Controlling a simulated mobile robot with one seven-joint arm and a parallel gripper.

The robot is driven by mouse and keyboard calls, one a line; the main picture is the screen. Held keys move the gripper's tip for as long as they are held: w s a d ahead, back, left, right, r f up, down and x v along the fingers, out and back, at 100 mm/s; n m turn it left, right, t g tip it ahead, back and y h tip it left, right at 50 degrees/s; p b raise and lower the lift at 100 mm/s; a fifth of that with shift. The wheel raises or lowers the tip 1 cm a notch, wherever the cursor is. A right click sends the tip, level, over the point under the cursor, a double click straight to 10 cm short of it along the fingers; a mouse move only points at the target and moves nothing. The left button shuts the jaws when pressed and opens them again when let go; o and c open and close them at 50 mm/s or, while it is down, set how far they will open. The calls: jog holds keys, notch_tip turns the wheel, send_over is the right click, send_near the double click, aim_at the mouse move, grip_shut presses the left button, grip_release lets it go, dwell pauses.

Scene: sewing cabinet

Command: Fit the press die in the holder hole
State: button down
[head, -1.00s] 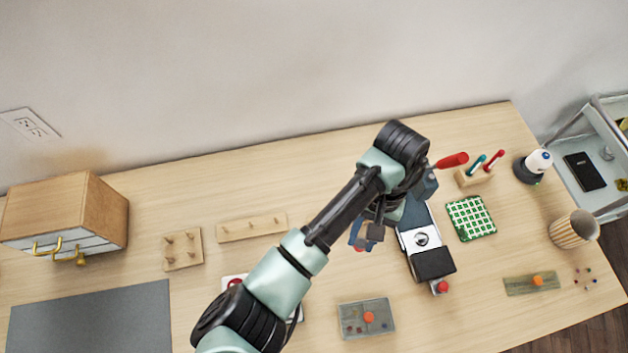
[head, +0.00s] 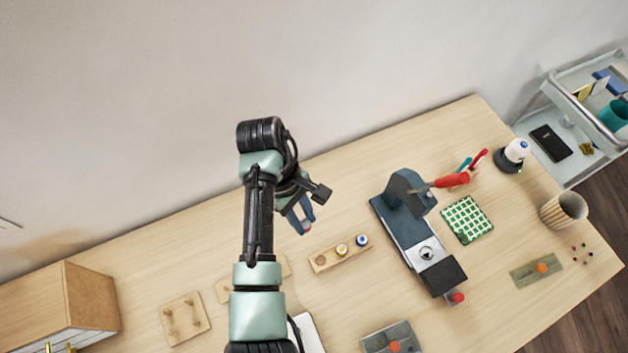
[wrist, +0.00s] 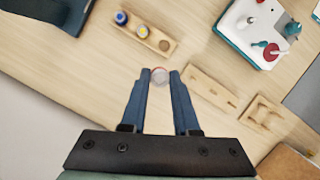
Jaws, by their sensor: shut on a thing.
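The press die (wrist: 159,78), a small pale round piece with a reddish rim, is held between the fingertips of my gripper (wrist: 160,73) in the wrist view. In the head view my gripper (head: 303,218) is above the table, and the die is not clearly seen there. The wooden holder (head: 331,262) lies in front of and to the right of the gripper. It carries a yellow-and-white die (head: 342,249) and a blue-and-white die (head: 361,240). The holder (wrist: 154,38) also shows beyond the fingertips in the wrist view, apart from the held die.
A dark press (head: 405,225) with a red-handled lever stands right of the holder. A green checked pad (head: 467,220) lies beyond it. A pegged wooden board (head: 185,319) and a wooden cabinet (head: 60,310) are at left. Bare table surrounds the holder.

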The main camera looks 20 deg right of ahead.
jog(key=s+f+n+t, duration=0.1)
jog(key=f+n, duration=0.1)
jog(key=n, duration=0.2)
jog(key=s+d+f+n+t+h, duration=0.1)
jog(key=s+f+n, duration=0.1)
jog(key=n, duration=0.3)
jog(key=s+f+n+t, duration=0.1)
jog(key=s+f+n, duration=0.1)
jog(key=f+n, duration=0.2)
jog(key=shift+s+d+f+n+t+h+p, duration=0.2)
jog(key=shift+f+n+t+h+p, duration=0.15)
jog(key=shift+n, duration=0.25)
notch_tip(320, 180, down, 4)
jog(key=b, duration=0.5)
jog(key=shift+a+r+p, duration=0.1)
jog(key=shift+p, duration=0.3)
jog(key=shift+f+p, duration=0.55)
jog(key=shift+f, duration=0.1)
dwell(1.9)
jog(key=c, duration=0.6)
grip_release()
